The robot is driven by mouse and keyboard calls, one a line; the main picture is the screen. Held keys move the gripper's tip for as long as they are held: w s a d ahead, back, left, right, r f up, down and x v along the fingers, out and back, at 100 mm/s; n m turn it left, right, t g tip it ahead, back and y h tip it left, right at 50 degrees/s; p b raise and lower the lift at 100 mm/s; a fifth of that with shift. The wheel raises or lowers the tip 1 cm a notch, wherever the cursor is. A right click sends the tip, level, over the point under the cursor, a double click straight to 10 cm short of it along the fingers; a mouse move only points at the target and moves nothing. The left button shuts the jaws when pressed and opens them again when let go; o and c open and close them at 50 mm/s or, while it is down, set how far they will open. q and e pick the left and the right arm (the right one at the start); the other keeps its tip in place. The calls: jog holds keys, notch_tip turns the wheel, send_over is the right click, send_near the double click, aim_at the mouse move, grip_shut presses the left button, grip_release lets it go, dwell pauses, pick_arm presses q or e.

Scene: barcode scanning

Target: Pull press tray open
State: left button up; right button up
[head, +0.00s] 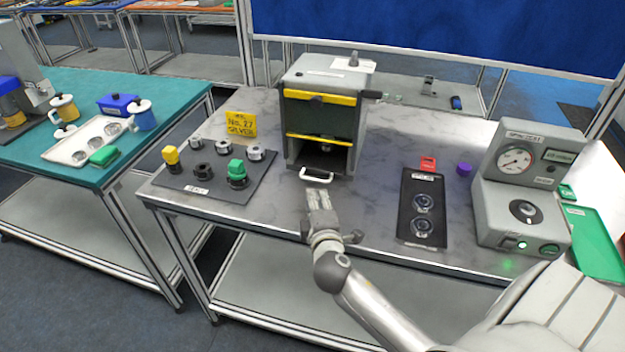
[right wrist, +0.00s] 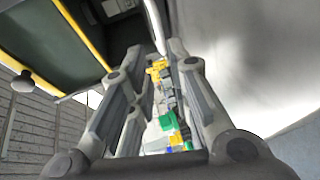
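The grey press (head: 325,110) with yellow edges stands at the back middle of the table. Its tray has a white handle (head: 317,179) at the front, low in the press opening. My right gripper (head: 319,192) is just in front of the handle, pointing at the press. In the right wrist view my right gripper (right wrist: 157,52) has its fingers apart, and the white handle (right wrist: 153,26) shows at the fingertips. I cannot tell whether they touch. No object is clamped. My left gripper is out of view.
A dark mat (head: 214,188) with several knobs and a yellow sign (head: 240,124) lie left of the press. A black plate (head: 423,207) with round parts and a grey gauge unit (head: 528,190) are on the right. The table front between them is clear.

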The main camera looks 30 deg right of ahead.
jog(key=x, duration=0.3)
jog(key=shift+w+d+r, duration=0.1)
jog(key=shift+w, duration=0.05)
jog(key=x, duration=0.4)
jog(key=shift+p, duration=0.4)
jog(key=shift+w+d+f, duration=0.25)
jog(key=shift+w, duration=0.4)
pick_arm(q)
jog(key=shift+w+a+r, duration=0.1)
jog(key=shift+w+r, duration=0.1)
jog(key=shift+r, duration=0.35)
pick_arm(e)
jog(key=shift+w+f, duration=0.1)
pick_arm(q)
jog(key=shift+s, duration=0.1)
pick_arm(e)
jog(key=shift+c, duration=0.3)
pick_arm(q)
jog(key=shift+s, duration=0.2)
pick_arm(e)
grip_shut()
